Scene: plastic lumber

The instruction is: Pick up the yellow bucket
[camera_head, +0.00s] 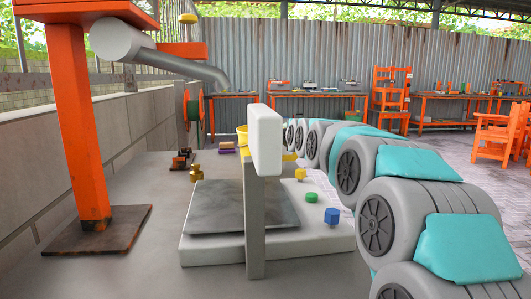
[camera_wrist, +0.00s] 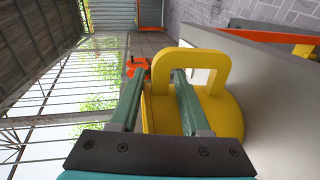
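The yellow bucket (camera_head: 242,134) stands toward the far end of the grey table in the head view, partly hidden behind a white block and grey post. In the wrist view the bucket (camera_wrist: 231,116) is close, with a thick arched handle (camera_wrist: 196,54). My gripper (camera_wrist: 160,74) has its two green-grey fingers apart at the bucket. The right finger's tip shows within the handle's arch, the left finger lies outside it, and one side of the handle is between them. I cannot tell whether the fingers touch it. My gripper is hidden in the head view.
A white platform scale (camera_head: 215,250) with a dark plate fills the near table. An orange post (camera_head: 83,120) stands left. Orange chairs (camera_head: 500,133) stand at right.

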